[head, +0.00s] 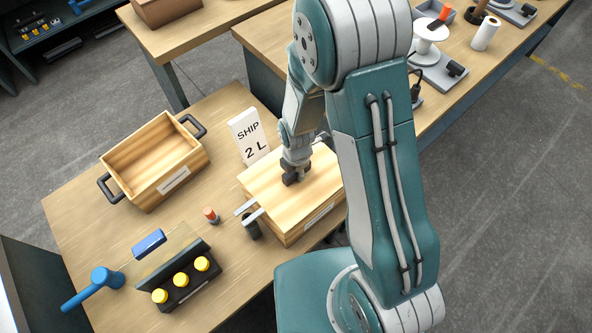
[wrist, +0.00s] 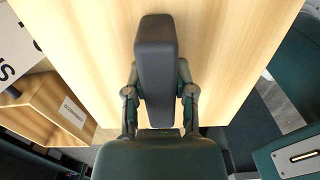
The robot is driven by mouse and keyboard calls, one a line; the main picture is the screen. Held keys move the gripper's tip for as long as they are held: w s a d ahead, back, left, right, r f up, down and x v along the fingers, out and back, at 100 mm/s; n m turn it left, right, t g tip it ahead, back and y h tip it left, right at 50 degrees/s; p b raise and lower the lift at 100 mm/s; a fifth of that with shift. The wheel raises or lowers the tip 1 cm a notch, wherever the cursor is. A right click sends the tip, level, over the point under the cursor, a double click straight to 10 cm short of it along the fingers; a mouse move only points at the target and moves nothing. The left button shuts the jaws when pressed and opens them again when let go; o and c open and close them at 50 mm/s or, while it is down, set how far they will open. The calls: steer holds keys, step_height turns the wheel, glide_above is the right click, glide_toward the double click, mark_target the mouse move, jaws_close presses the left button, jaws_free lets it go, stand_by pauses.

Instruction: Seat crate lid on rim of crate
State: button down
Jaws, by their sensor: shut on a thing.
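The crate lid (head: 266,184) is a light wooden panel over the crate (head: 287,235) at the middle of the table. It also fills much of the wrist view (wrist: 235,55). A dark grey handle bar (wrist: 155,65) stands on its top. My gripper (head: 295,177) is above the lid and shut on this handle, with one finger on each side in the wrist view (wrist: 160,100). The lid looks roughly lined up with the crate. I cannot tell whether it rests flush on the rim. My arm hides the crate's right end.
An open wooden crate (head: 181,180) with black handles stands at left. A "SHIP 2 L" sign (head: 249,137) stands close behind the lid.

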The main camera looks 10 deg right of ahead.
steer(key=shift+f, duration=1.35)
steer(key=shift+c, duration=1.8)
jaws_free()
step_height(320, 180, up, 12)
steer(key=shift+f, duration=0.1)
